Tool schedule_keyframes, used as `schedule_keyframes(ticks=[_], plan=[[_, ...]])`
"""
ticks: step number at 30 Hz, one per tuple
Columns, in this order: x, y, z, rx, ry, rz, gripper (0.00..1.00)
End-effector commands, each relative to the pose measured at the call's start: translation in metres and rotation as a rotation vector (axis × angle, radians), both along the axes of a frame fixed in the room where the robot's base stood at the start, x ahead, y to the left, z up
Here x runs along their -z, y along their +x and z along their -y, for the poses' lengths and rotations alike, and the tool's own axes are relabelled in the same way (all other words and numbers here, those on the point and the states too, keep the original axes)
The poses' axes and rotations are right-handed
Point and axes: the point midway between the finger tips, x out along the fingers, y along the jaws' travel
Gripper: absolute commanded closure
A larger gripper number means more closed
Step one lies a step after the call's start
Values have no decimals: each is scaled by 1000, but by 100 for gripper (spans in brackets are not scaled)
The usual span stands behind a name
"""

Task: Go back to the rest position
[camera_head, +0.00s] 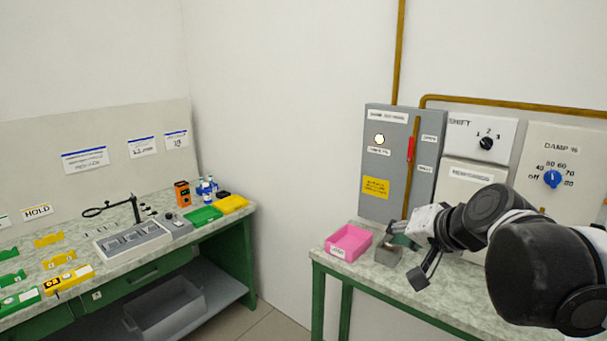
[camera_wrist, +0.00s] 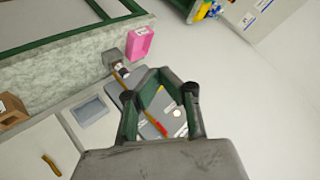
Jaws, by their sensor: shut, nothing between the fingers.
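My gripper (camera_head: 412,262) is at the end of my arm, above the right-hand bench near its front edge. In the wrist view its fingers (camera_wrist: 160,82) are shut with nothing between them. My arm reaches in from the right side of the head view and hides part of the bench and wall there. No rod blank can be made out at the gripper.
A pink bin (camera_head: 348,243) and a small grey box (camera_head: 388,252) stand on the right bench (camera_head: 335,268). Behind is a grey panel (camera_head: 392,165) with a red handle (camera_head: 410,148). The left bench (camera_head: 120,262) holds trays and devices. Floor between benches is clear.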

Motion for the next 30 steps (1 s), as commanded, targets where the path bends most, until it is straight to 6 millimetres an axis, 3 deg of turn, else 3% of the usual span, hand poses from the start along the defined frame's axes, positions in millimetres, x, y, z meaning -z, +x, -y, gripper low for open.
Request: schedule_keyframes(ticks=[3, 9, 15, 21, 30], plan=[[25, -47, -7, -55, -132, -51, 100], [67, -117, -1, -129, -358, -135, 100], [96, -164, 13, -172, -526, -192, 100], [106, -179, 21, -183, -589, -213, 100], [106, -179, 21, -183, -591, -213, 100]])
